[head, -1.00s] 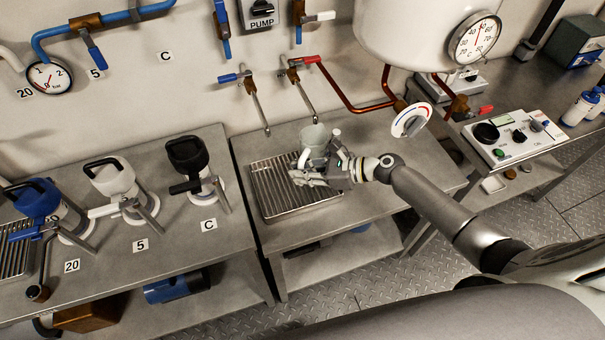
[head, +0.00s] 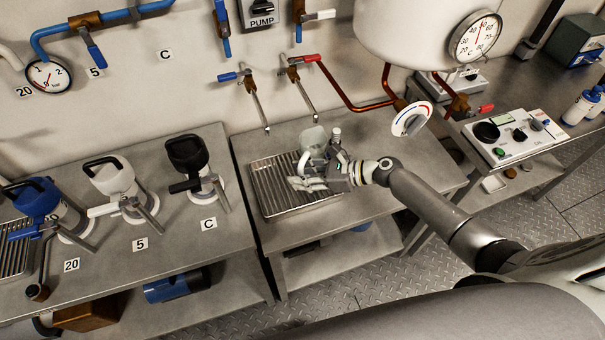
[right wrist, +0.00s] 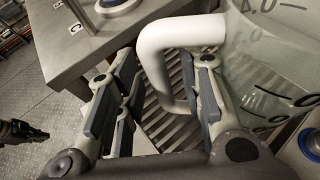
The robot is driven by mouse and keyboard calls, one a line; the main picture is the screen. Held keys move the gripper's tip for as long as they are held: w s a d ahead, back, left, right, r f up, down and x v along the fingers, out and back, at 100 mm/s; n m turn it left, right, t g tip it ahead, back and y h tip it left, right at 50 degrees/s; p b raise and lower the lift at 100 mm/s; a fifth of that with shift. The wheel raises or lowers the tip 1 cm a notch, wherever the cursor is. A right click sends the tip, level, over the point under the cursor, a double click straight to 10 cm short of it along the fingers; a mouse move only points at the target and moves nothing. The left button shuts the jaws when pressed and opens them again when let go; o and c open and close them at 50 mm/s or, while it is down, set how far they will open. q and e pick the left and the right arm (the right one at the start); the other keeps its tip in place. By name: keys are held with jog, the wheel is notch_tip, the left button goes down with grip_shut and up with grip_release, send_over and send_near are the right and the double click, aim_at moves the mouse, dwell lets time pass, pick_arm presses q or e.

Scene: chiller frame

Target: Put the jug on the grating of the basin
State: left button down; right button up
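The jug (head: 314,137) is pale and translucent with a white handle. In the head view it is over the back right part of the basin's grating (head: 275,190); its base is hidden, so I cannot tell whether it touches the bars. In the right wrist view the jug (right wrist: 270,70) fills the right side, with dark scale marks. My right gripper (head: 320,170) is at the jug's handle. Its fingers (right wrist: 160,95) stand wide apart, with the handle (right wrist: 160,60) between them and a clear gap to the left finger. My left gripper is not in view.
Two spouts (head: 305,100) reach out from the wall above the basin. A white tank (head: 415,30) with copper pipes hangs to the right. Several lidded vessels (head: 112,177) stand on the left bench. The bench right of the basin (head: 385,160) is mostly clear.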

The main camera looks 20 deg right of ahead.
jog(key=shift+r, duration=0.3)
jog(key=b+v, duration=0.1)
jog(key=v, duration=1.1)
jog(key=shift+f, duration=0.15)
